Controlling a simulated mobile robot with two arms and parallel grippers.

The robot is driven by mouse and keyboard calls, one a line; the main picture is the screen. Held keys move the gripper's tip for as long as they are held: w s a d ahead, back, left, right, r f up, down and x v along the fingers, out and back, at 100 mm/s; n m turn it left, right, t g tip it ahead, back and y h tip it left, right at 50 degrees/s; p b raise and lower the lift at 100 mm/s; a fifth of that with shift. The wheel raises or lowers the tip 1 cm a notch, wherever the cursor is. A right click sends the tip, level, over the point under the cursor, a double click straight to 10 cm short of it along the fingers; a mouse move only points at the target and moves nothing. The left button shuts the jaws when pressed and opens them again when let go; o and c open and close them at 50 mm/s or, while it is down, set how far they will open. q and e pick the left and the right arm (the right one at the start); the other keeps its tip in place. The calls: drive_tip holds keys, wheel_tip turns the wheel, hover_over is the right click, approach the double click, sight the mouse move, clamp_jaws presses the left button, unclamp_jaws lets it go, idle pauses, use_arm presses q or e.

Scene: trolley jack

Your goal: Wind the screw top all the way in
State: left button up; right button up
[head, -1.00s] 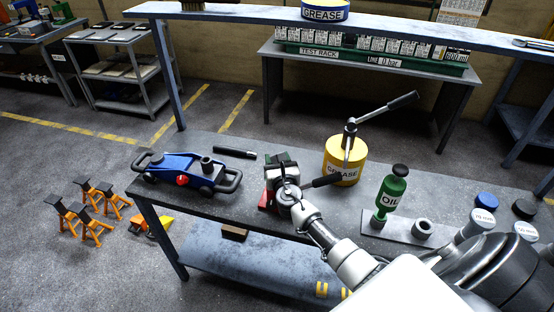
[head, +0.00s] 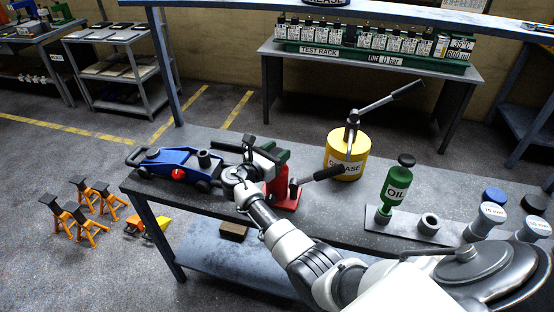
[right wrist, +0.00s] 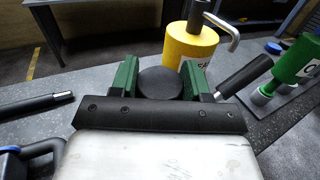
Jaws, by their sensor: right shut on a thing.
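A red bottle jack (head: 281,192) stands on the grey workbench. Its screw top shows in the right wrist view as a dark round disc (right wrist: 160,83). My right gripper (head: 272,154) is at the top of the jack, reaching in from the left side of it. In the right wrist view its two green fingers (right wrist: 160,77) are shut on the screw top, one on each side. The screw's thread and the lower jack are hidden in the wrist view. My left gripper is in neither view.
A blue trolley jack (head: 170,162) lies left of my gripper, close to it. A green oil bottle (head: 396,190) stands further right. The bench (head: 345,212) is bare in front.

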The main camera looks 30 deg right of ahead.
drive_tip(key=m+g+b, duration=0.3)
drive_tip(key=g+b, duration=0.2)
drive_tip(key=m+g+b, duration=0.4)
drive_tip(key=g+b, duration=0.2)
drive_tip(key=shift+w+d+f+y, duration=0.1)
drive_tip(key=shift+y, duration=0.2)
drive_tip(key=shift+r+m+g+y+b, duration=0.3)
drive_tip(key=shift+m+g+b, duration=0.4)
drive_tip(key=shift+g+b, duration=0.15)
drive_tip(key=o, duration=0.9)
drive_tip(key=shift+f, duration=0.1)
